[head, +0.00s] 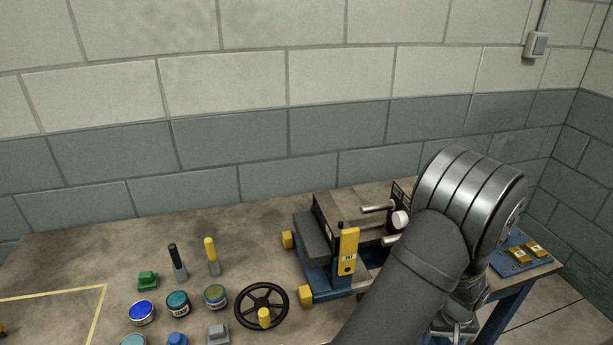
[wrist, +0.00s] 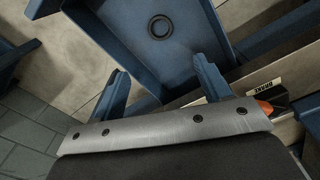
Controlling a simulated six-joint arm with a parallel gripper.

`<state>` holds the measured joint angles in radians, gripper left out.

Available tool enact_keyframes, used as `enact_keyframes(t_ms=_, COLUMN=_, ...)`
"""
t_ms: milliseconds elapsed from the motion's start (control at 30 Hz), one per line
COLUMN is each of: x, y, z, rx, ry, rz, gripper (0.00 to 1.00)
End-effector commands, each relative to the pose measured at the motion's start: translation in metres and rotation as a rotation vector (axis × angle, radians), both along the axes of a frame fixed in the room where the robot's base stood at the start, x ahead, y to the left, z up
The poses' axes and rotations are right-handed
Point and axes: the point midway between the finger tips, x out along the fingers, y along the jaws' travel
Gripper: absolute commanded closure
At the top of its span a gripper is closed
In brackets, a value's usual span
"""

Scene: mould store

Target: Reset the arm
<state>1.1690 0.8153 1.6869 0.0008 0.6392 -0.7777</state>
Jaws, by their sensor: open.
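My arm rises from the bottom of the head view and bends over at the right, beside a dark machine (head: 318,243) with a blue base. Its far end hangs down by the bench's right end, partly hidden behind my own links. In the wrist view my gripper (wrist: 162,88) is open, its two blue fingers spread wide with nothing seen between them. Beyond the fingers is a blue tray-like part (wrist: 165,50) with a dark ring on it; I cannot tell whether the fingers touch it.
The bench (head: 75,255) holds a black handwheel (head: 246,300), several jars (head: 178,303), two upright-handled tools (head: 211,256) and a green block (head: 148,280). A blue plate (head: 508,262) with yellow pieces lies at the right end. The bench's back left is clear; a block wall stands behind.

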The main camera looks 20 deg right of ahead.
Motion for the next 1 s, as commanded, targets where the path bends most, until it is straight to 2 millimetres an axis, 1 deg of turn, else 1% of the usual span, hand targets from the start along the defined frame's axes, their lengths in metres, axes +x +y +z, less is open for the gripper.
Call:
enact_keyframes(t_ms=33, x=0.000, y=-0.001, z=0.010, rx=-0.004, ry=-0.002, rz=0.000, gripper=0.30)
enact_keyframes(t_ms=367, x=0.000, y=-0.001, z=0.071, rx=-0.004, ry=-0.002, rz=0.000, gripper=0.30)
enact_keyframes(t_ms=1000, x=0.000, y=-0.001, z=0.199, rx=-0.005, ry=-0.002, rz=0.000, gripper=0.30)
